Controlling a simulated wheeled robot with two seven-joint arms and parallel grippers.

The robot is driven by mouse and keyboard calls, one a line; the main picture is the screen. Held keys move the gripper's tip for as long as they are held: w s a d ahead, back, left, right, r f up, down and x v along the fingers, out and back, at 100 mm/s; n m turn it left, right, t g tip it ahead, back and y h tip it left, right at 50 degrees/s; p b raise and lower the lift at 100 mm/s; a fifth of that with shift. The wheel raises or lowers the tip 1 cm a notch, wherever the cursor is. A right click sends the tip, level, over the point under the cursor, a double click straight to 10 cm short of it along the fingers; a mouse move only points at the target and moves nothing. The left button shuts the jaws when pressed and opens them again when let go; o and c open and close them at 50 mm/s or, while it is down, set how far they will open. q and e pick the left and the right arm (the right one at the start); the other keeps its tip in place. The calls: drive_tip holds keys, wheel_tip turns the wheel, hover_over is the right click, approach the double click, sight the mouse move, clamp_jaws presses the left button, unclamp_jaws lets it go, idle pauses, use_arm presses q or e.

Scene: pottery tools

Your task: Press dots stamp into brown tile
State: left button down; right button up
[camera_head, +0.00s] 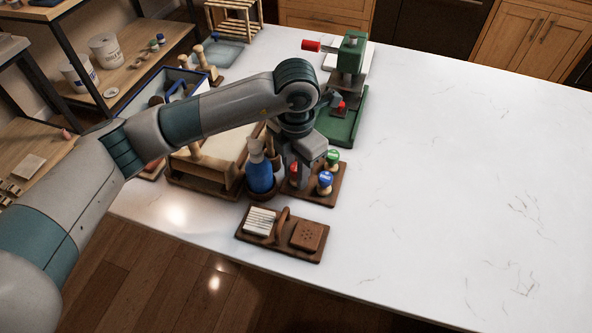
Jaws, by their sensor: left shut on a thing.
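A brown square tile (307,236) with small dark dots on its face lies at the right end of a wooden board (281,245) near the table's front edge. My left gripper (294,170) points down over the stamp rack (325,197). It is shut on a red-topped stamp (294,167), mostly hidden by the fingers. A green-topped stamp (333,156) and a blue-topped stamp (325,179) stand in the rack to its right. The patterns under the stamps are hidden. My right gripper is not in view.
A ridged white tile (260,220) shares the wooden board, with an upright brown piece (282,216) between the tiles. A blue bottle (260,174) stands just left of the rack. A green press (345,105) stands behind. The white table (460,170) is clear on the right.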

use_arm(q)
drive_tip(key=shift+f+b, duration=0.3)
drive_tip(key=shift+b, duration=0.1)
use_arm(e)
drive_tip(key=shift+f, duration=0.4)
use_arm(q)
drive_tip(key=c, duration=1.4)
unclamp_jaws()
drive_tip(key=shift+o, duration=0.2)
drive_tip(key=shift+r, duration=0.15)
drive_tip(key=shift+r, duration=0.55)
wheel_tip(320, 180, up, 7)
drive_tip(key=b, duration=0.3)
drive_tip(key=shift+r, duration=0.1)
wheel_tip(320, 180, up, 9)
drive_tip(key=b, duration=0.1)
drive_tip(key=shift+b, duration=0.4)
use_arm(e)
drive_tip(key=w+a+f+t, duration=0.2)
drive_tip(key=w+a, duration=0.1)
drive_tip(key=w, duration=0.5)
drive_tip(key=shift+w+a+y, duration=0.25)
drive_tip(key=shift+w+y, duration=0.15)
